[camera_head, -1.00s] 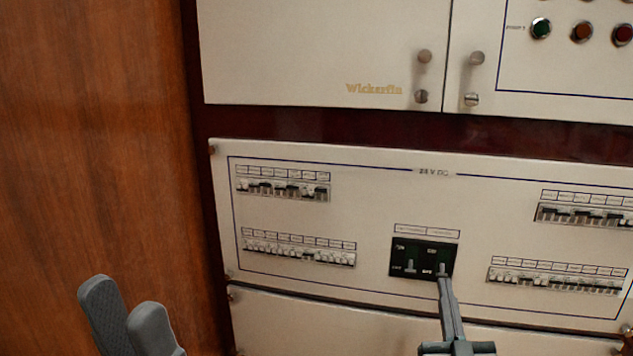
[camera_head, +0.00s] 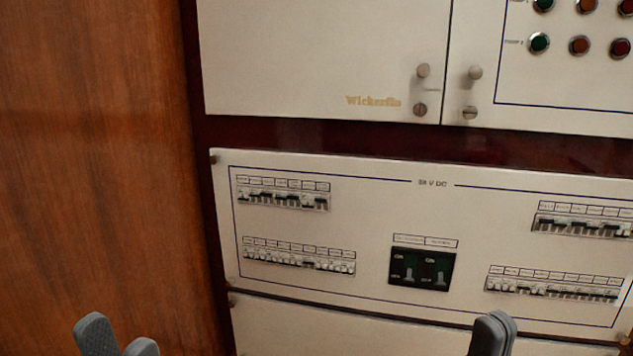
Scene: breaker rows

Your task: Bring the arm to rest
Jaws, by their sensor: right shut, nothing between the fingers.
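My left gripper (camera_head: 118,340) shows at the bottom left, in front of the wooden wall. Its two grey fingertips stand apart with a gap between them. My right gripper (camera_head: 491,335) shows at the bottom, right of the middle, in front of the lower edge of the 24 V DC panel (camera_head: 400,204). Its fingertips are together and hold nothing. It is below and to the right of the black switch block (camera_head: 422,268) and clear of it. Most of both arms is out of view.
Rows of breakers sit at the upper left (camera_head: 283,195), lower left (camera_head: 299,258), upper right (camera_head: 583,220) and lower right (camera_head: 553,285) of the panel. Above are a cabinet door (camera_head: 310,55) with knobs and several coloured buttons (camera_head: 579,45). A wooden wall (camera_head: 90,160) stands at left.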

